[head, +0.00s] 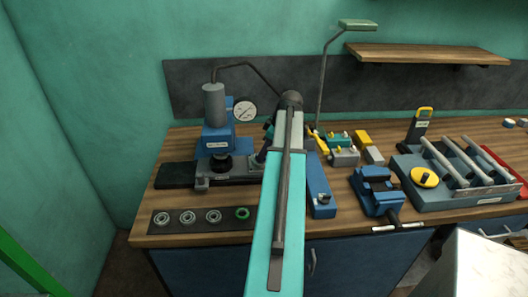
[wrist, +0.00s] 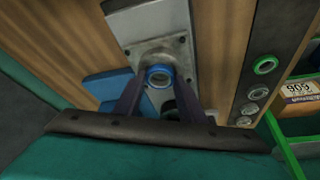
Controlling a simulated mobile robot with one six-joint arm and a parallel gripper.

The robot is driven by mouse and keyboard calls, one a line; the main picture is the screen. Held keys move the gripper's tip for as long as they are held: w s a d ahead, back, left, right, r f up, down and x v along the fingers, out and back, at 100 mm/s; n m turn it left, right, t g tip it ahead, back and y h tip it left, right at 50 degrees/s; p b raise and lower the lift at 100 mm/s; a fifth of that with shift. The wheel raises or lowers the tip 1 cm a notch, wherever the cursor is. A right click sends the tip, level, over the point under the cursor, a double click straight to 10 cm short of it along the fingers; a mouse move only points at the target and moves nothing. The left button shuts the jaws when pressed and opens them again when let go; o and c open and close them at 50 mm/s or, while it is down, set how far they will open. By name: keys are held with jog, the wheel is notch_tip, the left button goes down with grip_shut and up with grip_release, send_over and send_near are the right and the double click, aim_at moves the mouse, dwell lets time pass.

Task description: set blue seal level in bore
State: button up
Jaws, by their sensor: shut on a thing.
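The blue seal (wrist: 160,75) is a small ring between the fingertips of my gripper (wrist: 158,88) in the wrist view. My gripper is shut on it. Behind the seal is a grey metal block (wrist: 178,47) with a round raised part. The seal covers the middle of that part, so the bore is mostly hidden. I cannot tell whether the seal touches the block or sits level. In the head view, my arm hides much of the middle of the bench, and the seal cannot be made out.
A blue press (head: 216,138) with a gauge (head: 245,109) stands at the back left. A green ring (head: 242,213) and several metal bearings (head: 188,217) lie on a dark strip in front. A blue vise (head: 378,190) and a tool tray (head: 450,192) are on the right.

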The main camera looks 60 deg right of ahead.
jog(key=shift+f, duration=0.1)
jog(key=o, duration=1.1)
jog(key=shift+o, duration=0.5)
jog(key=o, duration=0.5)
jog(key=shift+c, duration=0.2)
notch_tip(320, 180, up, 8)
jog(key=p, duration=0.4)
dwell(0.4)
dwell(0.3)
